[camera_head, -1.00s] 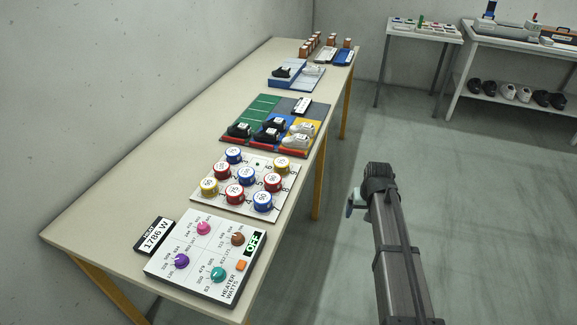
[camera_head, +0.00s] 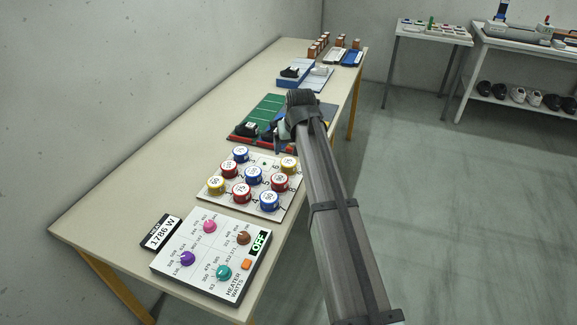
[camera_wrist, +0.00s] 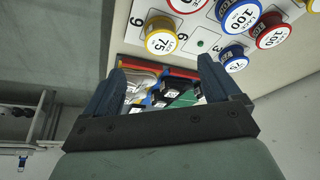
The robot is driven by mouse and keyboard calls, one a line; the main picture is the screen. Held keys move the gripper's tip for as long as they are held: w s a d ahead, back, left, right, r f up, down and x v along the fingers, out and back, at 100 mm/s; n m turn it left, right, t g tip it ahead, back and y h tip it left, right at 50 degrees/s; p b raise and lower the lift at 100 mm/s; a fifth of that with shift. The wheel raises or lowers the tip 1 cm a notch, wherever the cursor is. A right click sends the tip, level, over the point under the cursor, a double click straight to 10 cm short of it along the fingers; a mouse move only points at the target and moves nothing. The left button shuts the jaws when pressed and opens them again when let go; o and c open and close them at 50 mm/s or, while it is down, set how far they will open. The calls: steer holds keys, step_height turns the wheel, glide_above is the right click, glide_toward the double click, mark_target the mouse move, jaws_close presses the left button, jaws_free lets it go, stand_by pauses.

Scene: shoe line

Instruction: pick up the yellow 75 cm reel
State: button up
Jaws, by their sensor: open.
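The yellow 75 reel (camera_wrist: 161,38) shows at the upper middle of the wrist view, with 75 on its white top, beside the printed 6. In the head view the yellow reel by the 6 (camera_head: 289,164) is at the far right corner of the white reel board (camera_head: 238,206), standing upright. My gripper (camera_wrist: 163,72) is open and empty. In the wrist view the reel appears just beyond the gap between the fingertips, not between them.
Several red and blue reels and another yellow reel (camera_head: 216,185) crowd the board. The shoe mat (camera_head: 262,112) with shoes lies behind it, partly hidden. The heater panel (camera_head: 211,254) is in front. The table's left side is clear.

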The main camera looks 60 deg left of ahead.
mark_target(289, 162)
steer(key=x, duration=1.1)
steer(key=shift+s+a+f, duration=0.1)
steer(key=shift+s+f, duration=0.05)
steer(key=shift+c, duration=0.5)
steer(key=c, duration=1)
